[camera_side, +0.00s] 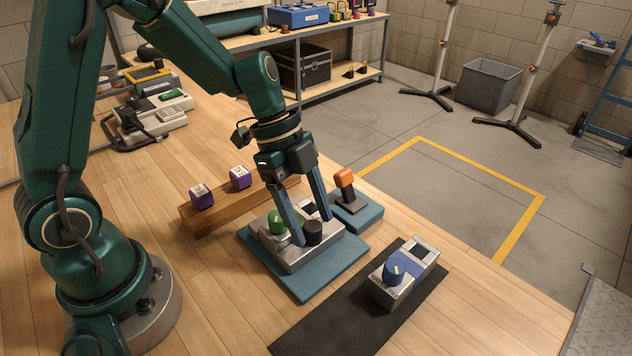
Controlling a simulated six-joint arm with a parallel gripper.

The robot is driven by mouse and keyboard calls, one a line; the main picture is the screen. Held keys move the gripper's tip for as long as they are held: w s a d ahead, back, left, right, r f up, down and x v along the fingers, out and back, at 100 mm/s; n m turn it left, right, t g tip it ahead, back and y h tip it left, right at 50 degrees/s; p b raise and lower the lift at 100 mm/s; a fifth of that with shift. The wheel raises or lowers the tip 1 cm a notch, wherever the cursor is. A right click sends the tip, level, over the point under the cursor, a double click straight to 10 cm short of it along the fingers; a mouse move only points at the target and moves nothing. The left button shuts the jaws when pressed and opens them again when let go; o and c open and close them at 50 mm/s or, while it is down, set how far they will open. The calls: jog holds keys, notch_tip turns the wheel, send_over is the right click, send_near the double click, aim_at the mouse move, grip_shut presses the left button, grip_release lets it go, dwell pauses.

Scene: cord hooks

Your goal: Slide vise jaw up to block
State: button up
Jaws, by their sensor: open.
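A grey metal fixture (298,257) stands on a teal plate (330,275); it looks like the vise, but I cannot be sure. A green rounded piece (275,222) sits at its left, and a black round knob (313,232) sits on it to the right. My gripper (312,229) points down over the fixture, open, with one finger left of the black knob and the other behind it to the right. I cannot tell whether the fingers touch the knob. The fingers and arm hide part of the fixture, and the jaw and block are not clearly distinguishable.
A second grey fixture with a blue knob (393,272) stands on a black mat (330,327) at right. An orange-topped lever (345,178) on a teal base is close behind my gripper. A wooden beam (222,211) with purple blocks lies left. The front-left floor boards are clear.

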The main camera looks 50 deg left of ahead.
jog(key=shift+v, duration=2.35)
jog(key=shift+r, duration=0.1)
jog(key=s+r+n+t+y, duration=0.2)
jog(key=s+r+n+t, duration=0.1)
jog(key=s+r, duration=0.35)
jog(key=shift+s+a+f+n+t+y, duration=0.1)
jog(key=shift+s+a+n+t+y, duration=0.5)
jog(key=shift+n, duration=1.6)
jog(key=shift+s+a+f+n+t+y, duration=0.1)
jog(key=shift+s+a+n+y, duration=0.2)
jog(key=shift+s+n, duration=1.25)
jog(key=shift+s+a+f+n+t+y, duration=0.1)
jog(key=shift+a+n+t+y, duration=0.35)
jog(key=shift+n, duration=2.4)
jog(key=shift+a, duration=0.1)
jog(key=shift+c, duration=0.4)
